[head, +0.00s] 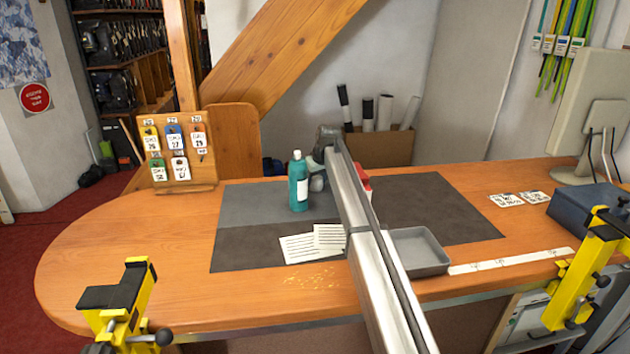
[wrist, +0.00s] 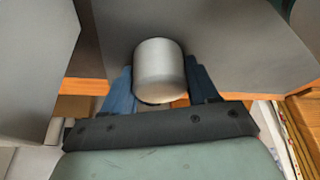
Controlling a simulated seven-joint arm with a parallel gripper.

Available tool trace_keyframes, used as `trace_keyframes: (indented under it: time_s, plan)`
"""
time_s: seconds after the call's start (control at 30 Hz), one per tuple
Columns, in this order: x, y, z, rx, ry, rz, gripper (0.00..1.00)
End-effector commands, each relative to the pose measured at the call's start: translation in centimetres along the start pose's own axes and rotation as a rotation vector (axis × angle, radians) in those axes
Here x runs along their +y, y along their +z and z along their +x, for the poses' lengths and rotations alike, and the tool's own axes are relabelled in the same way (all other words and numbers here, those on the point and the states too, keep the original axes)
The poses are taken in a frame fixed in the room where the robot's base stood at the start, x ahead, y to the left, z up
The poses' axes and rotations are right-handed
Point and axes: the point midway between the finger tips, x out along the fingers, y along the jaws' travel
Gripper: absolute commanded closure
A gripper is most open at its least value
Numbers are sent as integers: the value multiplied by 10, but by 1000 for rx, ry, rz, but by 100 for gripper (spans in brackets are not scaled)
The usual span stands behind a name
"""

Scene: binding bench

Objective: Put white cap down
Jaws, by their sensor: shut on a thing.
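The white cap (wrist: 160,70) is a short, pale grey-white cylinder between the two blue fingers of my gripper (wrist: 160,92) in the wrist view. My gripper is shut on it. In the head view the cap (head: 317,183) shows just right of the teal bottle, at the end of my arm, partly hidden by the gripper (head: 319,170). Whether the cap touches the mat or hangs above it I cannot tell.
The teal bottle (head: 298,190) stands close left of my gripper on the dark mat (head: 245,250). A red and white thing (head: 364,180) is partly hidden behind my arm. Paper slips (head: 298,247) and a grey tray (head: 418,252) lie nearer the front. The mat's right part is clear.

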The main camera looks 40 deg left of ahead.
Motion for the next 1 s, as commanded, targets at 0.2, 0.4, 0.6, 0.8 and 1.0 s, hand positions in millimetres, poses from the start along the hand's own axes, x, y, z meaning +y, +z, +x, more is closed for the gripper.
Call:
trace_keyframes:
  time_s: [0.2, 0.4, 0.6, 0.8, 1.0]
  plan:
    - [0, 0, 0, 0, 0, 0, 69]
    - [0, 1, 2, 0, 0, 0, 35]
    - [0, 1, 2, 0, 0, 0, 16]
    - [0, 1, 2, 0, 0, 0, 16]
    - [0, 0, -7, 0, 0, 0, 16]
